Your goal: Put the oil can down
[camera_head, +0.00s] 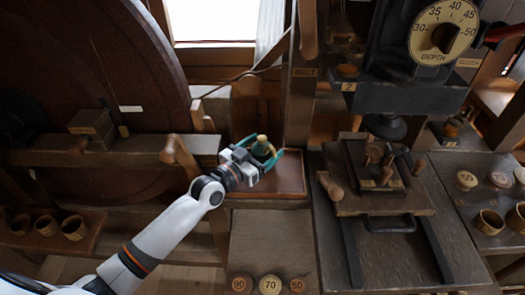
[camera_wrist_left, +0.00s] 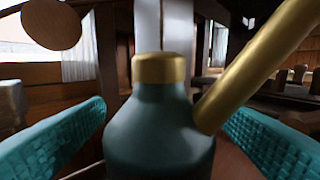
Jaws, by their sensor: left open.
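The oil can (camera_head: 262,147) has a dark green body and a brass cap, and it appears to stand on a reddish-brown panel (camera_head: 290,182) left of the press. In the left wrist view the oil can (camera_wrist_left: 158,125) is upright, with its brass spout slanting up to the right. My left gripper (camera_head: 264,157) is open around the can. Its teal fingers are on either side of the can, with gaps visible in the left wrist view. The can's base is hidden. My right gripper is not in view.
A dark press with a depth dial (camera_head: 443,30) and a wooden-handled fixture (camera_head: 385,180) stands to the right. A large wooden wheel (camera_head: 85,60) is at the left. Round number tokens (camera_head: 270,284) lie at the front. Wooden cups (camera_head: 47,225) sit on the left shelf.

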